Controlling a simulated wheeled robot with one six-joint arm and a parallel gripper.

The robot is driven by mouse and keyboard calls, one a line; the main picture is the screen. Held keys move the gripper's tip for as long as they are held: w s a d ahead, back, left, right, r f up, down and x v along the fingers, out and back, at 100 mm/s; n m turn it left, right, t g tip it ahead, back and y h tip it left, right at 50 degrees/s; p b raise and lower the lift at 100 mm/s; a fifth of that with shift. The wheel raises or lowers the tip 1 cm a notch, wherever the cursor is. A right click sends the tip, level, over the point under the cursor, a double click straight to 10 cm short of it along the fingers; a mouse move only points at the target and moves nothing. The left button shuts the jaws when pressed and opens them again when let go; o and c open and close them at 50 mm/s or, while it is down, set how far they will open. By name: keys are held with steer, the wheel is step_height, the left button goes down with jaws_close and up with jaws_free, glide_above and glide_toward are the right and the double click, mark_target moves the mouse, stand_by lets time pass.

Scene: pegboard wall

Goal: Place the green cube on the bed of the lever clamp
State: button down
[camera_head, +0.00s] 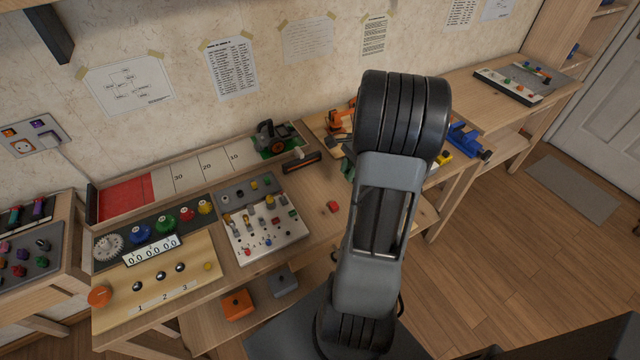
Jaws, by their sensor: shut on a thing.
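My arm rises through the middle of the view and bends away over the workbench. My gripper is hidden behind the arm, so its fingers and anything in them do not show. I cannot make out the green cube for sure. A small dark green patch (347,168) shows at the arm's left edge, too covered to identify. An orange device (340,122) stands at the back of the bench, left of the arm, and may be the lever clamp. Its bed is not clear from here.
A small red block (333,207) lies on open bench left of the arm. A blue vise (467,139) and a yellow block (444,158) are right of it. A switch panel (262,232) and a wooden button board (160,290) fill the bench's left part.

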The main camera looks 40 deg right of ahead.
glide_above(319, 193)
steer(key=s+d, duration=0.2)
steer(key=f, duration=0.5)
steer(key=shift+w+a+f, duration=0.1)
steer(key=shift+w+f, duration=0.1)
steer(key=shift+f, duration=0.2)
steer(key=shift+w+a+f, duration=0.25)
steer(key=shift+w+f, duration=0.25)
steer(key=shift+f, duration=0.2)
steer(key=shift+w+f, duration=0.2)
steer(key=shift+f, duration=1.5)
steer(key=shift+f, duration=0.2)
steer(key=c, duration=0.9)
jaws_free()
steer(key=shift+c, duration=0.2)
